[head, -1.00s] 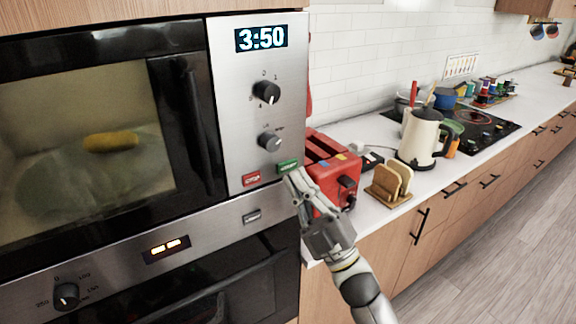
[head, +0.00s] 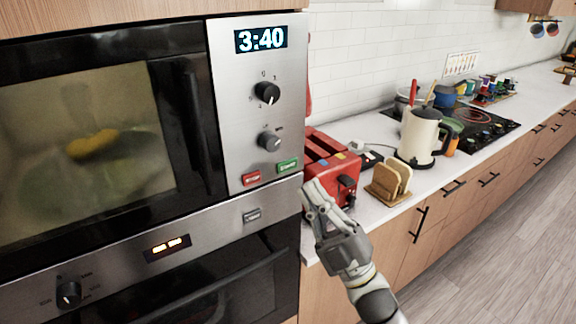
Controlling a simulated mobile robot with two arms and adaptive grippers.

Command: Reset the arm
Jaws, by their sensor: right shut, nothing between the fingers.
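My right gripper (head: 314,190) is shut and empty. It hangs in front of the counter edge, just right of the microwave's control panel and in front of the red toaster (head: 332,166). It is apart from the green start button (head: 287,166) and the red button (head: 252,179). The microwave (head: 90,150) is closed, its display (head: 261,39) reads 3:40, and a yellow item (head: 92,143) shows blurred behind the window. My left gripper is out of view.
A black cooktop (head: 478,122) lies farther back. An oven (head: 190,290) is below the microwave. The floor at right is clear.

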